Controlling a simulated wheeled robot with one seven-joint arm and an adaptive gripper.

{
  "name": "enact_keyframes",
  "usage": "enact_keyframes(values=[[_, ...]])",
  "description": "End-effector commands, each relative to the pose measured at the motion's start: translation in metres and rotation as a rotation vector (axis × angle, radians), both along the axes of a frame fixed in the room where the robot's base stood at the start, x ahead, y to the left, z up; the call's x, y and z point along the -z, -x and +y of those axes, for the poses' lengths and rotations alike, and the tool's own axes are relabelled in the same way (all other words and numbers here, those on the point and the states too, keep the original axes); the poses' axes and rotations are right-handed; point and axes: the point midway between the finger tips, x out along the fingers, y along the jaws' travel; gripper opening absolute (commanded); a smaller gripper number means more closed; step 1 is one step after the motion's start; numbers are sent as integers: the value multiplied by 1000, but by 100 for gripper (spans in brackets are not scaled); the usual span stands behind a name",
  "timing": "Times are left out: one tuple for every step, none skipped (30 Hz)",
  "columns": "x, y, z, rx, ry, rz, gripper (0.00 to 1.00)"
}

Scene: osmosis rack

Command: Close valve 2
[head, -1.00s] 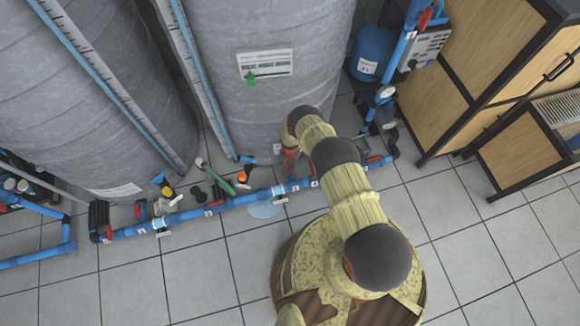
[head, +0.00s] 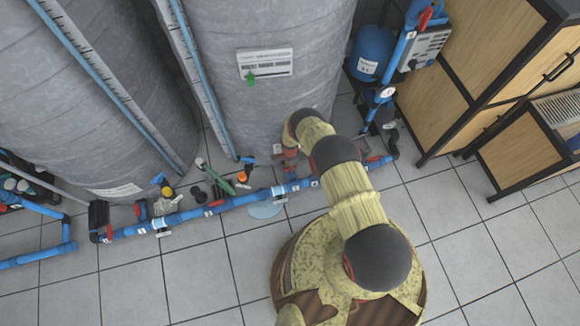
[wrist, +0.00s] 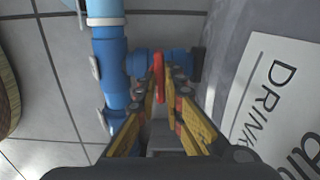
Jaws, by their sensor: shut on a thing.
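A red valve handle (wrist: 158,70) stands on a short blue side branch (wrist: 150,58) of a blue pipe in the wrist view. My gripper (wrist: 161,88) has its two yellow-and-dark fingers closed on this handle, one on each side. The number of this valve cannot be read. In the head view my arm reaches down to the pipe line beside the right tank (head: 270,60), and it hides the held handle.
The blue floor pipe (head: 235,202) runs along the front of the tanks, with several small valves on it. A wooden cabinet (head: 470,70) stands at the right. A labelled tank wall (wrist: 255,60) is close beside my gripper.

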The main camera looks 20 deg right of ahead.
Motion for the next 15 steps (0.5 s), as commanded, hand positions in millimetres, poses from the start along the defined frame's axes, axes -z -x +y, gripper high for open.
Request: enact_keyframes(values=[[0,0,0,15,0,-1,0],[0,-1,0,24,0,-1,0],[0,-1,0,35,0,-1,0],[0,-1,0,42,0,-1,0],[0,-1,0,47,0,-1,0],[0,-1,0,53,0,-1,0],[0,-1,0,57,0,-1,0],[0,-1,0,60,0,-1,0],[0,-1,0,64,0,-1,0],[0,-1,0,65,0,-1,0],[0,-1,0,66,0,-1,0],[0,-1,0,67,0,-1,0],[0,-1,0,68,0,-1,0],[0,-1,0,68,0,-1,0],[0,-1,0,68,0,-1,0]])
